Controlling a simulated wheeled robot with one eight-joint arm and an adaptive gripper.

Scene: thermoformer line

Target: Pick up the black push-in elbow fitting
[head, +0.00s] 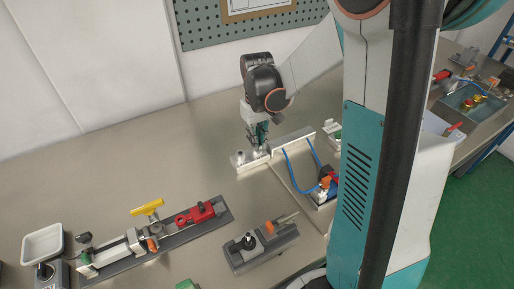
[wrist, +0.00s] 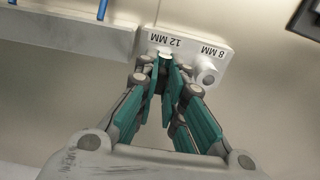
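I cannot make out the black push-in elbow fitting for certain in either view. My gripper (head: 262,148) points down at a small light block (head: 247,166) on the bench. In the wrist view my gripper (wrist: 168,66) has its teal fingers close together at the "12 MM" side of that block (wrist: 212,42). The fingers cover what stands there, so I cannot tell whether anything is between them.
A light bar (wrist: 70,32) adjoins the block, with blue tubes (head: 291,170) near it. A fixture with a black knob (head: 248,241), a rail with a yellow handle (head: 147,207) and red clamp (head: 195,213), and a white tray (head: 42,243) stand nearer. The bench left of the block is clear.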

